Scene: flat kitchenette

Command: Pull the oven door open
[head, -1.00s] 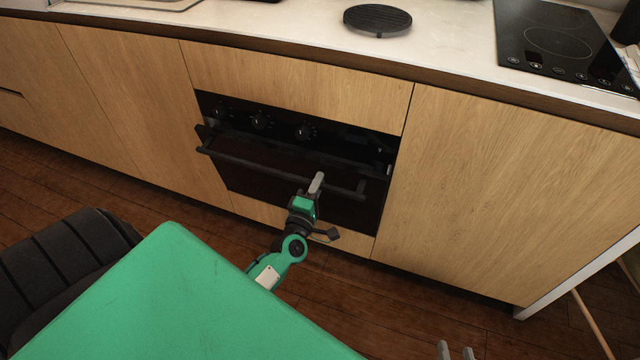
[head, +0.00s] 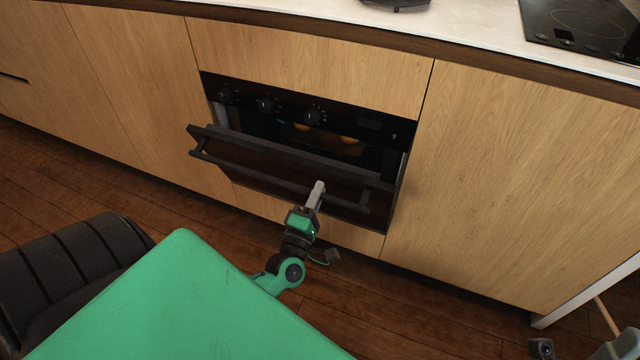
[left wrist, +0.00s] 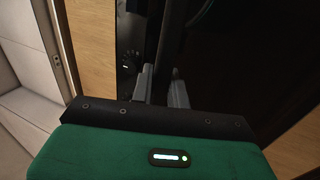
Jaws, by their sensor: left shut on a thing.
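The black oven (head: 345,124) is built into the wooden cabinet front, with knobs along its top panel. Its door (head: 262,160) is tilted partly open at the top, and the lit inside shows above its edge. The bar handle (head: 240,169) runs along the door's outer face. My left gripper (head: 318,190) is shut on the handle, right of its middle. In the left wrist view the gripper's fingers (left wrist: 160,88) are on either side of the dark bar.
A pale countertop (head: 460,28) runs above, with a black cooktop (head: 585,25) at the right and a round dark trivet (head: 396,4) at the top edge. Wooden floor (head: 420,290) lies free before the oven. A white panel (head: 580,296) stands at the right.

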